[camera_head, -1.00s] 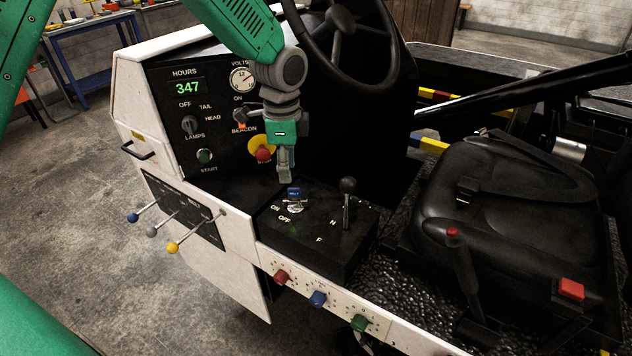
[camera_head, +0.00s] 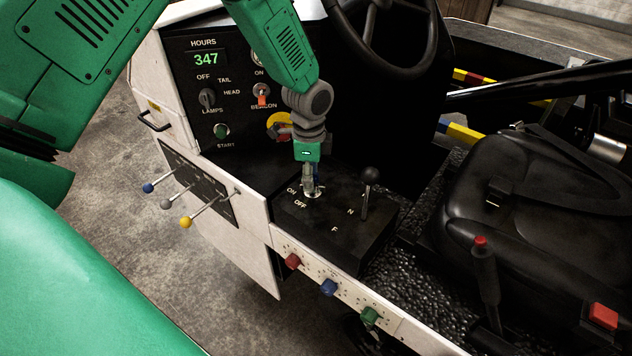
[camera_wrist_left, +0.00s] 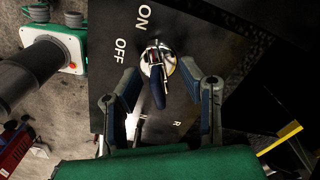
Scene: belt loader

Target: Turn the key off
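The key (camera_wrist_left: 156,86) stands in a round shiny switch plate (camera_wrist_left: 169,63) on the black console, beside the ON and OFF lettering, in the left wrist view. My left gripper (camera_wrist_left: 162,74) is open, with one finger on each side of the key. I cannot tell whether either finger touches it. In the head view my left gripper (camera_head: 311,188) points down over the switch and mostly hides the key. The shiny plate (camera_head: 313,196) shows just under the fingertips. My right gripper is not in view.
A black-knobbed lever (camera_head: 369,178) rises from the console (camera_head: 330,235) close to the right of the gripper. The steering wheel (camera_head: 385,70) is behind. A dash panel (camera_head: 185,130) stands to the left and a black seat (camera_head: 530,190) to the right.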

